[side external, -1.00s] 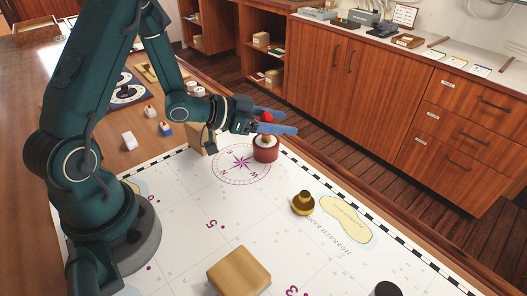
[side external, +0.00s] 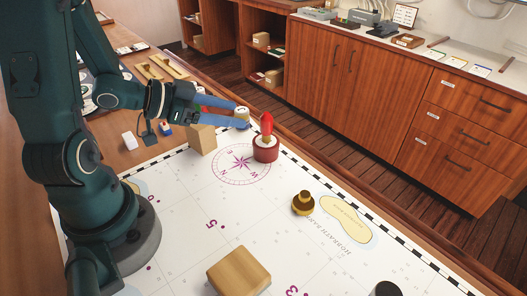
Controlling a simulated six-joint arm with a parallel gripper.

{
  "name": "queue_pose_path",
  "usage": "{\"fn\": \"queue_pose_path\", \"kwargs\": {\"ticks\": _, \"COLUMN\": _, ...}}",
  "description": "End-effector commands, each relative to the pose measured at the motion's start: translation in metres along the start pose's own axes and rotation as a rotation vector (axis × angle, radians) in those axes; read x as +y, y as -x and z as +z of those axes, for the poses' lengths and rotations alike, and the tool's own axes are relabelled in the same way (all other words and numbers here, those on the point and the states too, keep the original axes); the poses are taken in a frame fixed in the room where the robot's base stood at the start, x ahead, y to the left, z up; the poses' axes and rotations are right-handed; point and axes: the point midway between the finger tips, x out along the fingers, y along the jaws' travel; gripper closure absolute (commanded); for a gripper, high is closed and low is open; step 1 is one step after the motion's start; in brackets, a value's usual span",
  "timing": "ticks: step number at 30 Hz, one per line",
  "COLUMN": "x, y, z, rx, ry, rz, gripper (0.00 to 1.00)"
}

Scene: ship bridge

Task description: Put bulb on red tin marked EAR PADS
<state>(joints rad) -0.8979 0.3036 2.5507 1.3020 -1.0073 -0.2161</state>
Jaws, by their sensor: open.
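The red bulb (side external: 267,123) stands upright on the red tin (side external: 265,154), its pale base resting on the tin's top. The tin sits on the chart beside the compass rose; no marking on it is readable. My gripper (side external: 243,115) is open, with its blue fingers to the left of the bulb and apart from it. A small white-topped cylinder (side external: 242,111) shows by the fingertips; I cannot tell whether it lies between or behind them.
A wooden block (side external: 203,139) stands left of the tin, below my gripper. A brass piece (side external: 303,203), a larger wooden block (side external: 239,272) and a dark cylinder (side external: 387,289) are on the chart.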

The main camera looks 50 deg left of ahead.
Motion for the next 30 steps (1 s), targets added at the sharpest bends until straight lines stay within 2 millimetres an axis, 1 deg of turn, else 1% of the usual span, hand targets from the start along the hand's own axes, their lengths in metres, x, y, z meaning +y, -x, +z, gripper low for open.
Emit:
{"fn": "queue_pose_path", "kwargs": {"ticks": 3, "x": -0.021, "y": -0.004, "z": -0.004, "rx": -0.112, "ry": -0.096, "rz": -0.138, "gripper": 0.36}}
{"fn": "queue_pose_path", "kwargs": {"ticks": 6, "x": -0.038, "y": 0.002, "z": -0.013, "rx": -0.211, "ry": -0.132, "rz": -0.282, "gripper": 0.36}}
{"fn": "queue_pose_path", "kwargs": {"ticks": 9, "x": -0.043, "y": 0.015, "z": -0.023, "rx": -0.291, "ry": -0.116, "rz": -0.396, "gripper": 0.36}}
{"fn": "queue_pose_path", "kwargs": {"ticks": 11, "x": -0.039, "y": 0.024, "z": -0.029, "rx": -0.331, "ry": -0.082, "rz": -0.442, "gripper": 0.36}}
{"fn": "queue_pose_path", "kwargs": {"ticks": 14, "x": -0.020, "y": 0.042, "z": -0.034, "rx": -0.393, "ry": 0.000, "rz": -0.470, "gripper": 0.36}}
{"fn": "queue_pose_path", "kwargs": {"ticks": 17, "x": 0.012, "y": 0.059, "z": -0.034, "rx": -0.454, "ry": 0.098, "rz": -0.433, "gripper": 0.36}}
{"fn": "queue_pose_path", "kwargs": {"ticks": 18, "x": 0.027, "y": 0.066, "z": -0.033, "rx": -0.478, "ry": 0.133, "rz": -0.402, "gripper": 0.36}}
{"fn": "queue_pose_path", "kwargs": {"ticks": 21, "x": 0.064, "y": 0.083, "z": -0.029, "rx": -0.535, "ry": 0.201, "rz": -0.308, "gripper": 0.36}}
{"fn": "queue_pose_path", "kwargs": {"ticks": 24, "x": 0.092, "y": 0.096, "z": -0.026, "rx": -0.579, "ry": 0.242, "rz": -0.222, "gripper": 0.36}}
{"fn": "queue_pose_path", "kwargs": {"ticks": 27, "x": 0.108, "y": 0.105, "z": -0.023, "rx": -0.606, "ry": 0.261, "rz": -0.169, "gripper": 0.36}}
{"fn": "queue_pose_path", "kwargs": {"ticks": 30, "x": 0.114, "y": 0.108, "z": -0.022, "rx": -0.618, "ry": 0.267, "rz": -0.149, "gripper": 0.36}}
